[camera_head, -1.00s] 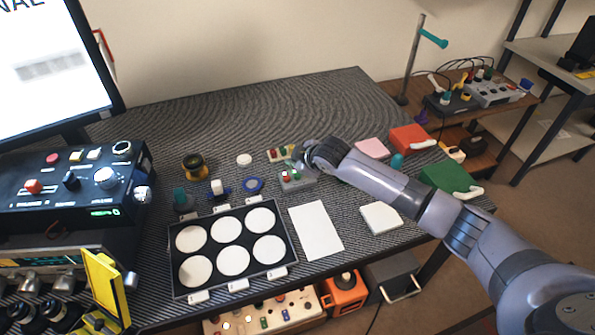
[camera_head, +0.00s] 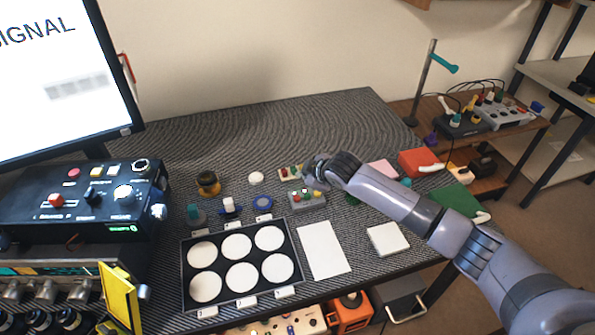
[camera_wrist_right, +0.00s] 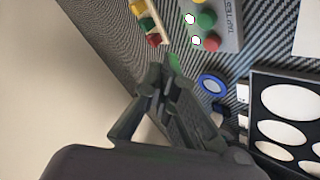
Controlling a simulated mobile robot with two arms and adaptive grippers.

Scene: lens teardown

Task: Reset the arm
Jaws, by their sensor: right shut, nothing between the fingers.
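My right arm comes in from the lower right in the head view. Its gripper (camera_head: 312,172) is above the table near the grey button box (camera_head: 306,199) and the small rack of coloured pieces (camera_head: 290,174). In the right wrist view the gripper (camera_wrist_right: 160,72) is shut with nothing between its fingers. The grey button box (camera_wrist_right: 222,22), with red, green and white buttons, shows just beyond the fingertips, and the rack (camera_wrist_right: 147,20) shows at upper left. My left gripper is not in view.
A black tray (camera_head: 187,262) with several white discs lies at the front of the table (camera_head: 330,115). A white sheet (camera_head: 323,250) and white pad (camera_head: 388,240) lie right of it. A control console (camera_head: 85,205) and monitor (camera_head: 55,80) stand left. The table's back is clear.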

